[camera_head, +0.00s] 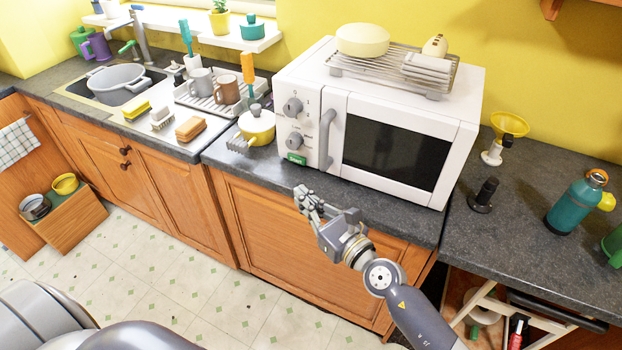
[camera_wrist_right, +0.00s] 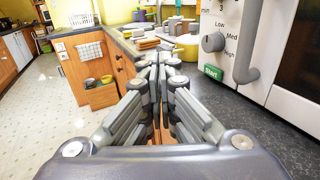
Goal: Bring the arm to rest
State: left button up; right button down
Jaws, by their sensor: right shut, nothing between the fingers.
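My right gripper (camera_head: 301,193) is in front of the white microwave (camera_head: 384,138), near the counter's front edge. It is shut and empty. In the right wrist view the fingers of my right gripper (camera_wrist_right: 159,62) meet at the tips, with the microwave's knob, handle and green Start button to their right. The microwave door is closed. My left gripper does not show; only grey parts of my own body show at the lower left of the head view.
A yellow pot (camera_head: 257,127) stands left of the microwave. A dish rack (camera_head: 212,104) with mugs and a sink (camera_head: 108,92) are farther left. A teal flask (camera_head: 574,204) and a black pepper mill (camera_head: 484,194) stand at right.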

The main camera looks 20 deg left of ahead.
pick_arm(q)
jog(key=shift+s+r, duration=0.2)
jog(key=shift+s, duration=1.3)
pick_arm(e)
jog(key=shift+s+d+f, duration=0.1)
jog(key=shift+s+d, duration=0.05)
jog(key=shift+s, duration=0.45)
